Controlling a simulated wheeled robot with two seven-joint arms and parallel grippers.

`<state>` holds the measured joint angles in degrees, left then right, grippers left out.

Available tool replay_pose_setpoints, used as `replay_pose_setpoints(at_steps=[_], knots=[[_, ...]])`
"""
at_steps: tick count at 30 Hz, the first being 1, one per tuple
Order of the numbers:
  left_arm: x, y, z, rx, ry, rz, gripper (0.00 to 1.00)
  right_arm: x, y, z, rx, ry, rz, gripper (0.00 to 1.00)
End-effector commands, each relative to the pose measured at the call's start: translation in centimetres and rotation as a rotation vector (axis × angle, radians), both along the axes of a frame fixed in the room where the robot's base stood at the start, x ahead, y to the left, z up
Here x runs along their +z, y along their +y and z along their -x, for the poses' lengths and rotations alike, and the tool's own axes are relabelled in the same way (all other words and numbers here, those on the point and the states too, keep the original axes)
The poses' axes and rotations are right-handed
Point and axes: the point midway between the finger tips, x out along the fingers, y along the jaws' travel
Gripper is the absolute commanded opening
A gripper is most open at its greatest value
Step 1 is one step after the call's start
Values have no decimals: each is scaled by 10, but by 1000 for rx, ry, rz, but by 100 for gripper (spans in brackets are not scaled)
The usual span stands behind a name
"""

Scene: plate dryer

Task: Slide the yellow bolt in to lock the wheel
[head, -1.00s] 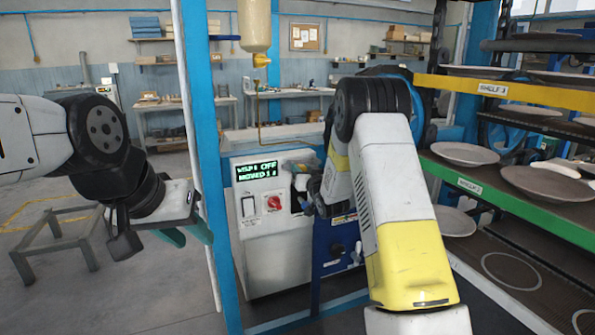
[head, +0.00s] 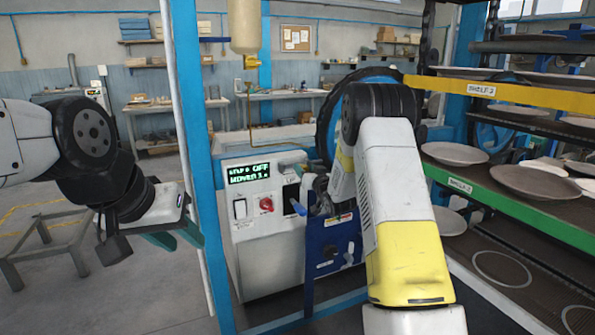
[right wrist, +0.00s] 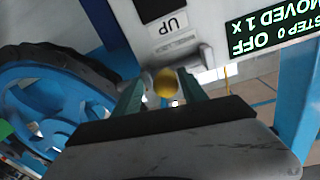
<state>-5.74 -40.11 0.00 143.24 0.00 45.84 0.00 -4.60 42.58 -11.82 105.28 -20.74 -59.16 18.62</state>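A yellow round knob (right wrist: 166,82), perhaps the bolt's end, shows between the green fingertips of my right gripper (right wrist: 161,90) in the right wrist view. The fingers stand apart, with a small gap visible beside the knob; firm contact cannot be told. In the head view my right gripper (head: 299,207) is mostly hidden behind my forearm, in front of the control panel. The wheel has a black rim and blue spokes (right wrist: 45,95); it also shows partly behind my right arm in the head view (head: 326,125). My left gripper (head: 172,238) is open and empty, far left.
The white control panel (head: 262,250) has a red knob, a switch and a display reading OFF. A blue post (head: 200,170) stands between my left gripper and the panel. A plate rack (head: 530,210) fills the right side. A low grey frame (head: 45,255) stands on the floor.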

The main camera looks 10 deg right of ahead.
Motion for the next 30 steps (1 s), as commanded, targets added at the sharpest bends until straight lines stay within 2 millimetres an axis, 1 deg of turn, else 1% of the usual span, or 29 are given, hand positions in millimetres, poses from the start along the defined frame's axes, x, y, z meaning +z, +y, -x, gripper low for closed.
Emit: replay_pose_setpoints(at_steps=[8,11,14,18,22,25,30], knots=[[0,0,0,0,0,0,36,1,3,0,5,-1,-1,51],[0,0,0,0,0,0,36,1,2,5,5,-1,-1,51],[0,0,0,0,0,0,36,0,-2,18,4,1,-1,51],[0,0,0,0,0,0,36,1,-9,42,3,0,-2,51],[0,0,0,0,0,0,36,1,-14,61,2,0,-1,51],[0,0,0,0,0,0,36,0,-16,71,2,-1,-1,51],[0,0,0,0,0,0,36,0,-17,76,3,0,-1,51]])
